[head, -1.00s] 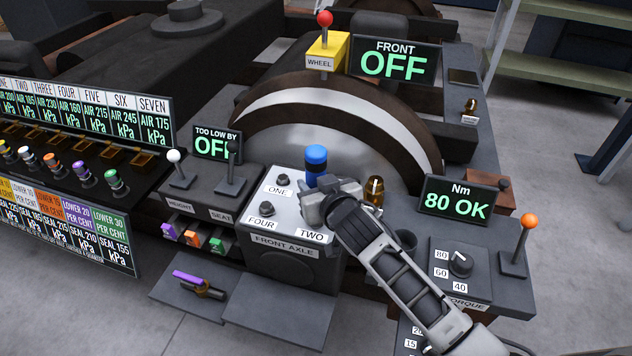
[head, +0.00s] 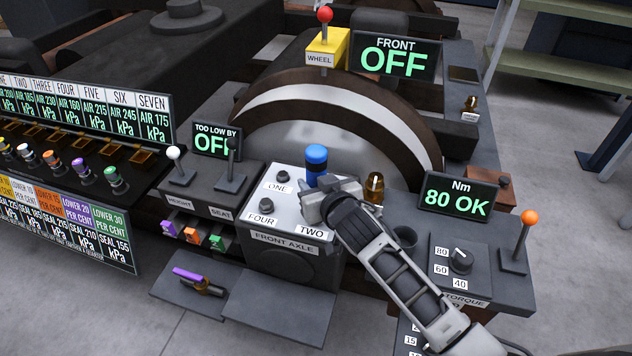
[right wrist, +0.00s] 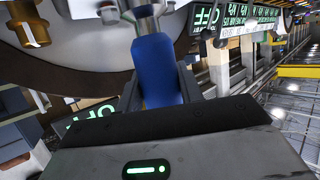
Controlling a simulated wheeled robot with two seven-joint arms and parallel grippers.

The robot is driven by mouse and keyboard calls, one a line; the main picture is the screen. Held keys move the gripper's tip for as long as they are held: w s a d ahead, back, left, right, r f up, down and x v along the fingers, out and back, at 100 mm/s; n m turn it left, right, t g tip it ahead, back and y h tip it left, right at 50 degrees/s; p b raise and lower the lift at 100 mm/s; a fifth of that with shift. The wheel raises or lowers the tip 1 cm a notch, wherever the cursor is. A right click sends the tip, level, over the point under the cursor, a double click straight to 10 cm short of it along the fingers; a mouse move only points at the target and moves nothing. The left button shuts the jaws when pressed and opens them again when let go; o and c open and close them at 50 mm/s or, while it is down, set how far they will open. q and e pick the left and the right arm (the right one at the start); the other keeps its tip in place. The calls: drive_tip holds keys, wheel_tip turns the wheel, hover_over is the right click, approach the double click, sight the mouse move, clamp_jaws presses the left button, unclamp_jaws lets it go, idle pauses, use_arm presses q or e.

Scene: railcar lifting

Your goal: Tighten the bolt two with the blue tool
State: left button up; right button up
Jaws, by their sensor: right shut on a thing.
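The blue tool (head: 316,163) stands upright over the front axle plate (head: 286,212), and my right gripper (head: 322,188) is shut on it. In the right wrist view the blue tool (right wrist: 157,70) sits between my fingers, with a metal shaft beyond it. The tool is near the TWO label (head: 311,233); bolt two itself is hidden behind my gripper. Bolts at ONE (head: 282,177) and FOUR (head: 266,204) show bare. The Nm display (head: 457,196) reads 80 OK. My left gripper is not in view.
A brown bottle-like part (head: 374,188) and a dark cup (head: 404,238) stand right of my gripper. The torque dial (head: 461,259) and an orange-knobbed lever (head: 528,222) are further right. The wheel (head: 330,145) rises behind. A purple-handled tool (head: 200,280) lies on the lower left tray.

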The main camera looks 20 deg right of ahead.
sight(320, 170)
drive_tip(key=shift+f, duration=0.25)
idle(0.5)
drive_tip(key=shift+f+b, duration=0.2)
drive_tip(key=shift+b, duration=0.1)
idle(0.5)
drive_tip(key=shift+f, duration=0.3)
drive_tip(key=shift+f+b, duration=0.35)
drive_tip(key=shift+f, duration=0.05)
idle(1.2)
drive_tip(key=shift+r+p, duration=2.9)
drive_tip(key=shift+r, duration=0.7)
